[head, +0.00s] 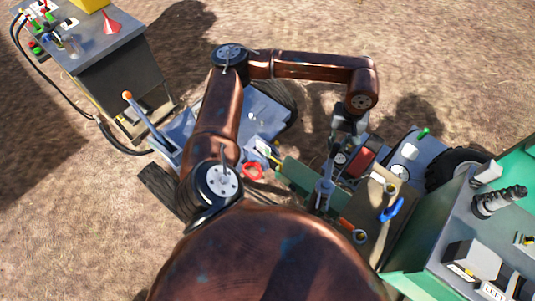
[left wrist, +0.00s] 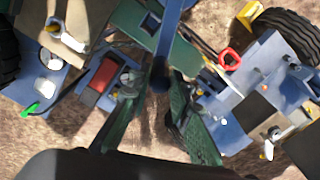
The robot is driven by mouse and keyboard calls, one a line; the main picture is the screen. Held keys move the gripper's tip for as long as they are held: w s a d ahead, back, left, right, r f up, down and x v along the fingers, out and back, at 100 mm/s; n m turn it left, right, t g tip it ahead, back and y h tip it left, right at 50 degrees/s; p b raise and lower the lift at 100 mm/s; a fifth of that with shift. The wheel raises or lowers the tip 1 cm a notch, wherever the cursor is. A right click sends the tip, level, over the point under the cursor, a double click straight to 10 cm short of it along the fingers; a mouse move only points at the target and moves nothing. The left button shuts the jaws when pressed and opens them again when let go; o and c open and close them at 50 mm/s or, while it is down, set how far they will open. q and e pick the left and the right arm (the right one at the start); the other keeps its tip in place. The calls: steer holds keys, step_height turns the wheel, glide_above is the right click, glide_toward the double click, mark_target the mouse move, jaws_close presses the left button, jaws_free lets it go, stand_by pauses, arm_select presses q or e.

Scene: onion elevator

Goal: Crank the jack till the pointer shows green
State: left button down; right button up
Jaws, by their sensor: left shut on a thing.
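My left gripper (head: 326,190) reaches down over the blue machine. In the left wrist view its two green-padded fingers (left wrist: 158,105) are closed around the lower end of a blue bar (left wrist: 170,40), which looks like the jack's crank. The bar also shows in the head view (head: 323,196), partly covered by the gripper. A white round dial (head: 400,172) sits on the machine to the right of the gripper. Another small pale dial (left wrist: 130,78) lies beside a red block (left wrist: 98,80). No pointer or green mark can be read on either. My right gripper is out of view.
An orange-knobbed lever (head: 128,96) and a red ring (head: 252,171) are on the blue machine. A dark cabinet with a red funnel (head: 111,23) stands upper left. A green-edged bench (head: 412,283) stands lower right. Bare dirt lies at the top centre.

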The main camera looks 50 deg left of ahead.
arm_select(q)
steer(key=shift+w+d+f+m+b, duration=0.1)
steer(key=shift+w+d+m+b, duration=0.3)
steer(key=shift+d+m, duration=0.2)
steer(key=shift+w+d+f+m+b, duration=0.1)
steer(key=shift+w+d+m+b, duration=0.15)
steer(key=shift+d+m+b, duration=0.5)
steer(key=shift+w+d+m+b, duration=0.2)
steer(key=shift+d+m+b, duration=0.45)
steer(key=shift+m+b, duration=0.15)
steer(key=shift+d, duration=0.1)
